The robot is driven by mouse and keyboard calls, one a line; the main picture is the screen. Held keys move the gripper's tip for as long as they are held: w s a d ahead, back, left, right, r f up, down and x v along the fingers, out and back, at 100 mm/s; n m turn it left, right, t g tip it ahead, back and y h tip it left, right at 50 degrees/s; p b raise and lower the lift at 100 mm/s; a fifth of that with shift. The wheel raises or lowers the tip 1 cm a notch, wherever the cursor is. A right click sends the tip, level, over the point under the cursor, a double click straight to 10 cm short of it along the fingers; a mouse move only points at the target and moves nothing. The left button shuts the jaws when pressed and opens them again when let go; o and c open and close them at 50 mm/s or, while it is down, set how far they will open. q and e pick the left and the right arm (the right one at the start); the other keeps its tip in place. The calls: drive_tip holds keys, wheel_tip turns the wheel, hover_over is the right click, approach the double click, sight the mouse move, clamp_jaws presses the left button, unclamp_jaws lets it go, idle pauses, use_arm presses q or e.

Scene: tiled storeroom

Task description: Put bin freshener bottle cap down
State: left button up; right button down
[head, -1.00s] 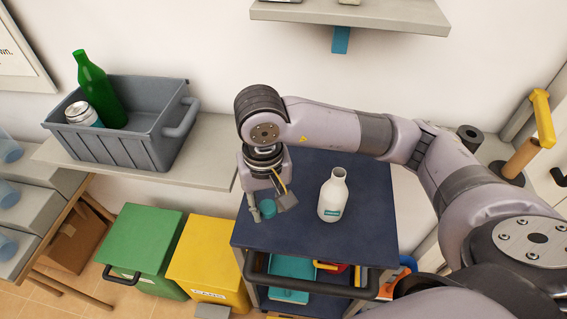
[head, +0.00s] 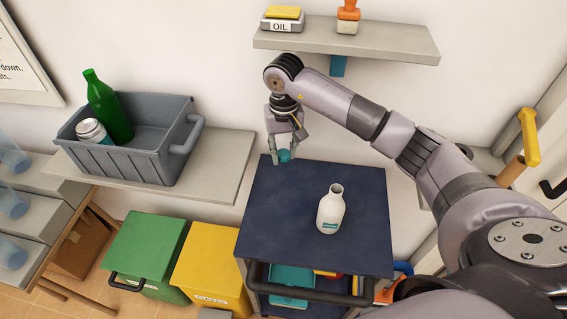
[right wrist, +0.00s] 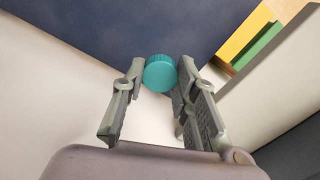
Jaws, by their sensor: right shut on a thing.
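The teal bottle cap (head: 284,156) is between the fingertips of my right gripper (head: 283,155), which is shut on it. In the head view the gripper is over the back left edge of the dark blue cart top (head: 290,210), near the wall. The cap (right wrist: 160,73) also shows at the fingertips in the right wrist view, with the blue cart top beyond it. The white bottle (head: 331,212) stands upright and uncapped on the cart top, to the right of and nearer than the gripper. My left gripper is not in view.
A grey crate (head: 165,136) with a green bottle and a can sits on the left shelf (head: 225,165). A green bin (head: 150,245) and a yellow bin (head: 212,262) stand left of the cart. A higher shelf (head: 380,40) is at the back. The cart top is clear around the bottle.

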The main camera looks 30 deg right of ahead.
drive_tip(key=p, duration=0.2)
hover_over(283, 176)
drive_tip(key=f, duration=0.5)
drive_tip(key=shift+s+a+f, duration=0.1)
drive_tip(key=shift+s+f, duration=0.15)
drive_tip(key=shift+w+f, duration=0.2)
drive_tip(key=shift+f, duration=0.35)
drive_tip(key=shift+d+f, duration=0.1)
drive_tip(key=shift+d, duration=0.1)
drive_tip(key=shift+f+b, duration=0.45)
drive_tip(key=shift+b, duration=0.15)
drive_tip(key=c, duration=1.3)
unclamp_jaws()
